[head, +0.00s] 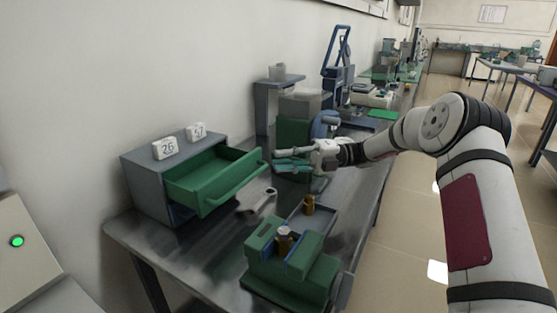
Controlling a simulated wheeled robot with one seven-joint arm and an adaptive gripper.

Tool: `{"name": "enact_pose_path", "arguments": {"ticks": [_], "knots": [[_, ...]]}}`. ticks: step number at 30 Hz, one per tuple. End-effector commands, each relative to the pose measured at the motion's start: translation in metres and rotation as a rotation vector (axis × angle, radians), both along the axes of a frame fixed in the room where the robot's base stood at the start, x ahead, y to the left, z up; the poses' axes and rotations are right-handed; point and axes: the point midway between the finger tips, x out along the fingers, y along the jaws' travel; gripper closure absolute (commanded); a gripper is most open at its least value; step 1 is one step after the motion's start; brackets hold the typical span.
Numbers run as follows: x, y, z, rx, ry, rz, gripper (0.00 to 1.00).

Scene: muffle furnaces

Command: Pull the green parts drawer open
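The green parts drawer (217,176) sticks well out of its grey cabinet (146,187) on the left of the bench. Its inside shows and looks empty. A green bar handle (236,188) runs along its front. My gripper (275,162) is to the right of the drawer's front, near its far right corner. Its two fingers point left and stand apart with nothing between them. A gap seems to lie between the fingers and the handle, though depth is hard to judge.
White tags 26 (165,149) and 57 (196,132) stand on the cabinet. A wrench (259,201) and a brass piece (308,204) lie near the drawer. A green fixture (292,273) stands at the front; a blue press (338,60) stands behind.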

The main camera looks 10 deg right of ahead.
Motion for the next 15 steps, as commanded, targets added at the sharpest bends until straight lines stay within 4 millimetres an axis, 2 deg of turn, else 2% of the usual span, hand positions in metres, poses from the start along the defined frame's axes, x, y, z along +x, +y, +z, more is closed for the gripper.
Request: {"name": "enact_pose_path", "arguments": {"ticks": [15], "knots": [[0.004, -0.032, -0.006, 0.0, 0.001, 0.001, 0.81]]}}
